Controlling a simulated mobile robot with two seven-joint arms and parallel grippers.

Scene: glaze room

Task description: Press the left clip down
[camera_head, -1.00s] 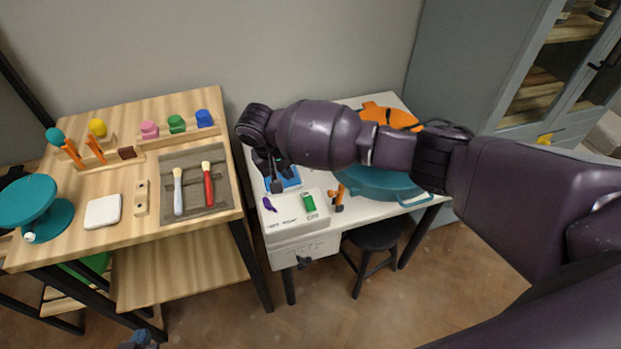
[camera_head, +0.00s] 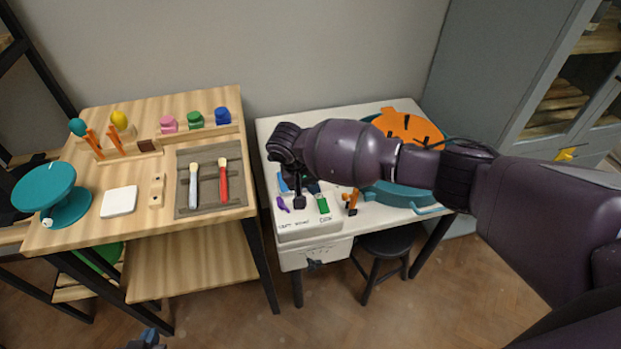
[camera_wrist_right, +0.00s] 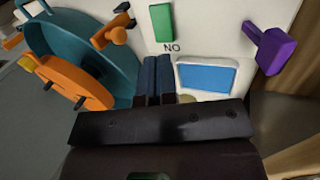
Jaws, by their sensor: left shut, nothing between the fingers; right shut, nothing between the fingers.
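A teal round vessel (camera_head: 395,197) with an orange pumpkin-like piece (camera_head: 402,127) stands on the white table; both show in the right wrist view (camera_wrist_right: 60,45) (camera_wrist_right: 70,84). An orange clip-like part (camera_head: 350,199) sits at its near left edge and also shows in the right wrist view (camera_wrist_right: 113,33). I cannot tell for sure whether this is the left clip. My right gripper (camera_head: 299,205) is shut and empty above the white panel, left of that part. Its fingers (camera_wrist_right: 157,60) are together in the wrist view. My left gripper (camera_head: 147,338) is barely in view at the bottom edge.
The white panel (camera_head: 309,226) has a purple lever (camera_head: 283,204), a green switch (camera_head: 322,204) and a blue rectangle (camera_wrist_right: 207,77). A wooden table (camera_head: 135,215) with brushes and coloured pots is at left. A black stool (camera_head: 386,243) stands below the white table.

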